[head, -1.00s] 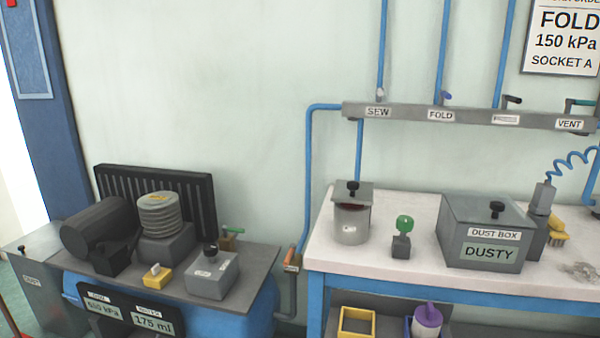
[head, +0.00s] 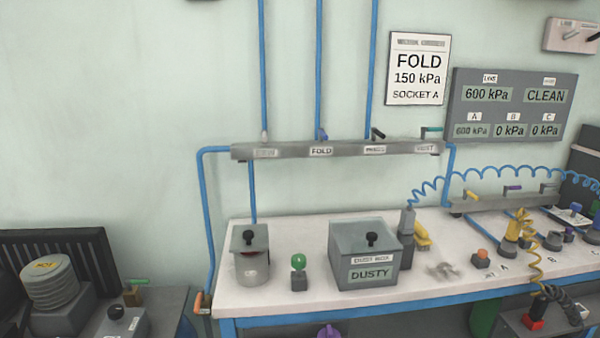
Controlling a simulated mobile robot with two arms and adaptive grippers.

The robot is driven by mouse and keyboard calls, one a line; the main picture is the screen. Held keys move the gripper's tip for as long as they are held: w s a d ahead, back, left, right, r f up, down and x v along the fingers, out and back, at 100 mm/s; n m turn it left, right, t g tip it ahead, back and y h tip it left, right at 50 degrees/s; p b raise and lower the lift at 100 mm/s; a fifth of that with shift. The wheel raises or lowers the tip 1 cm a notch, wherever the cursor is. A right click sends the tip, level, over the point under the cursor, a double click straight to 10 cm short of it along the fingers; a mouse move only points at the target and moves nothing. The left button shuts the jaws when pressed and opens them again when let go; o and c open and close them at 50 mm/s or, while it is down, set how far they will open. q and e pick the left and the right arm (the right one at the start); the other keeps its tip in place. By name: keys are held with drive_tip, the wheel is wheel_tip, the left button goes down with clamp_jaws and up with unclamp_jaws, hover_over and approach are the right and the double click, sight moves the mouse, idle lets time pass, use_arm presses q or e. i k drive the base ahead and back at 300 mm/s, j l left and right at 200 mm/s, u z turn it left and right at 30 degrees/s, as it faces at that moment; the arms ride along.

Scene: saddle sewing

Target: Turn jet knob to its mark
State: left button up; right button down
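A small orange knob (head: 482,254) on a dark base stands on the workbench (head: 300,295), right of the middle. The small label (head: 490,274) in front of it seems to read JET. The knob's mark and its turn angle are too small to make out. Neither of my grippers shows in the head view.
A grey dust box (head: 364,265) labelled DUSTY, a green-topped knob (head: 298,260) and a lidded pot (head: 250,265) stand to the left. A yellow fitting (head: 511,235) with a coiled hose stands right of the orange knob. A display panel (head: 512,105) hangs above.

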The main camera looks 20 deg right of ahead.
sight(576, 208)
drive_tip(key=z, duration=2.15)
drive_tip(key=i+l+z, duration=0.15)
drive_tip(key=i, duration=0.4)
drive_tip(key=i+l+z, duration=0.15)
drive_tip(key=i, duration=0.4)
drive_tip(key=l, duration=0.1)
